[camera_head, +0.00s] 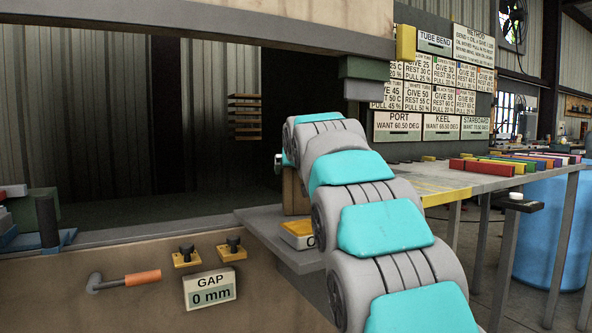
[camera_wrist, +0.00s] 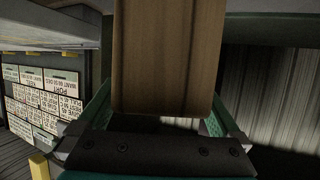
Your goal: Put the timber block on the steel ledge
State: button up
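The timber block (camera_head: 292,192) is brown and upright, partly hidden behind my arm in the head view. In the wrist view the timber block (camera_wrist: 168,55) fills the upper middle, between the two green finger pads. My gripper (camera_wrist: 163,100) appears shut on it, with a pad at each side. The steel ledge (camera_head: 262,226) is a grey plate sticking out from the front wall. The block's lower end is at or just above it; I cannot tell whether they touch.
A yellow box with a pale face (camera_head: 298,234) is at the ledge's front. A table with coloured bars (camera_head: 490,168) stands right. A green block (camera_head: 364,68) hangs above.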

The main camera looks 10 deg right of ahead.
jog(key=shift+r, duration=0.15)
jog(key=d+v, duration=0.1)
jog(key=v, duration=1.1)
jog(key=shift+a+b, duration=0.35)
jog(key=shift+a, duration=0.1)
